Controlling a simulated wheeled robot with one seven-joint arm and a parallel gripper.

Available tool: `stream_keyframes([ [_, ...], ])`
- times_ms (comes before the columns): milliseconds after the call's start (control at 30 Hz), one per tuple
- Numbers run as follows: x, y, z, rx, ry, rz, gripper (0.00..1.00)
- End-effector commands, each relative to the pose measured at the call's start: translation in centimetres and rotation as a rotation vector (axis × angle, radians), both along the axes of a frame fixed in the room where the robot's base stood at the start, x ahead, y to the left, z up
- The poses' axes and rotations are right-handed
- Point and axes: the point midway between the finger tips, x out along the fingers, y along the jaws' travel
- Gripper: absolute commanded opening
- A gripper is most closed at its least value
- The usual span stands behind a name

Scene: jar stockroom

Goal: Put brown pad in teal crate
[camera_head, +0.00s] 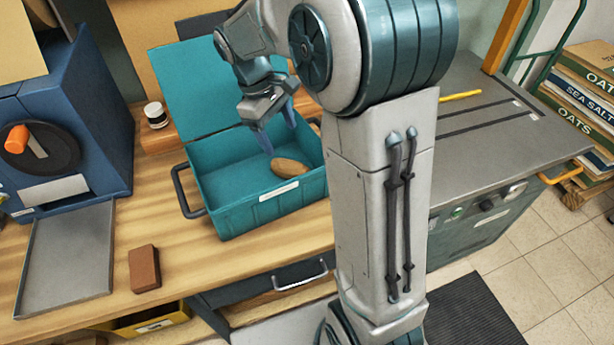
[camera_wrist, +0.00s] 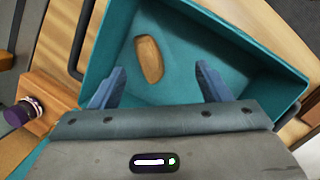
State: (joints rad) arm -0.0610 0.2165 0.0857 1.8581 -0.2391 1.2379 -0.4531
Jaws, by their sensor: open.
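A brown, oval pad-like piece (camera_head: 291,167) lies on the floor of the open teal crate (camera_head: 262,209), near its front wall. In the wrist view the oval piece (camera_wrist: 149,60) lies inside the crate (camera_wrist: 215,28), apart from the crate walls. My gripper (camera_head: 278,132) is over the crate with its fingers pointing down into it. In the wrist view my gripper (camera_wrist: 161,75) has its fingers wide apart with nothing between them. The oval piece is beyond the fingertips and apart from them.
A reddish-brown block (camera_head: 144,268) stands on the wooden bench, left of the crate, beside a grey tray (camera_head: 68,262). The crate's lid (camera_head: 205,85) stands open at the back. A small dark jar with a white lid (camera_head: 155,114) is left of it. A blue machine (camera_head: 75,120) is at the left.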

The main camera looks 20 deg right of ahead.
Motion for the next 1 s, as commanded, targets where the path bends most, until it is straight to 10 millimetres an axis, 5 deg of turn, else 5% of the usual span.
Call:
stream_keyframes([
  [200,-6.6,-0.9,2.1,0.069,-0.167,-0.232,0.7],
  [533,-15.3,-1.3,1.7,0.204,-0.371,-0.575,0.7],
  [700,-17.3,-1.2,1.1,0.248,-0.422,-0.669,0.7],
  [1000,-17.8,-1.2,0.9,0.259,-0.431,-0.693,0.7],
])
